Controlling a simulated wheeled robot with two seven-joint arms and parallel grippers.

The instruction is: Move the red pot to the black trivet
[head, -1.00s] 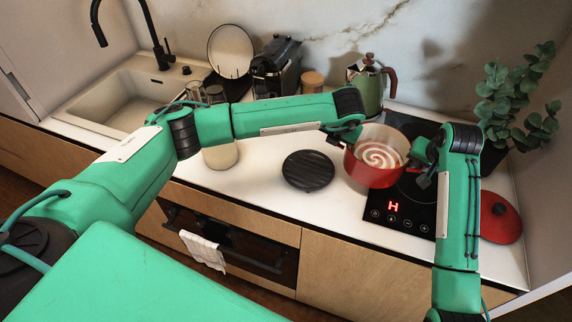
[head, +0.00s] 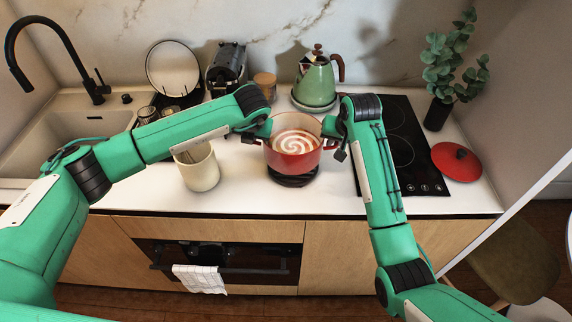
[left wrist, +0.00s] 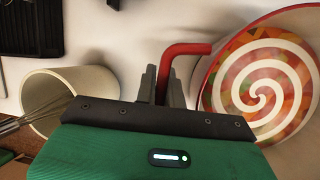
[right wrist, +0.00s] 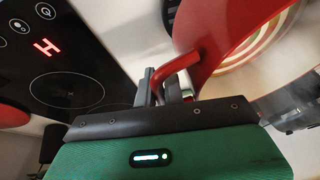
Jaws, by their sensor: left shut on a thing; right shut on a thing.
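The red pot (head: 292,160) with a swirled red-and-white inside is above the black trivet (head: 292,180) on the white counter. Most of the trivet is hidden under the pot, and I cannot tell if they touch. My left gripper (head: 263,133) is shut on the pot's left handle, a red bar that shows in the left wrist view (left wrist: 185,50). My right gripper (head: 335,143) is shut on the opposite handle, which shows in the right wrist view (right wrist: 185,62). The pot looks upright.
The black cooktop (head: 410,150) lies to the right, with a red lid (head: 456,162) beside it. A cream holder (head: 198,168) stands left of the pot. A green kettle (head: 315,82) stands behind. The counter's front edge is close below the trivet.

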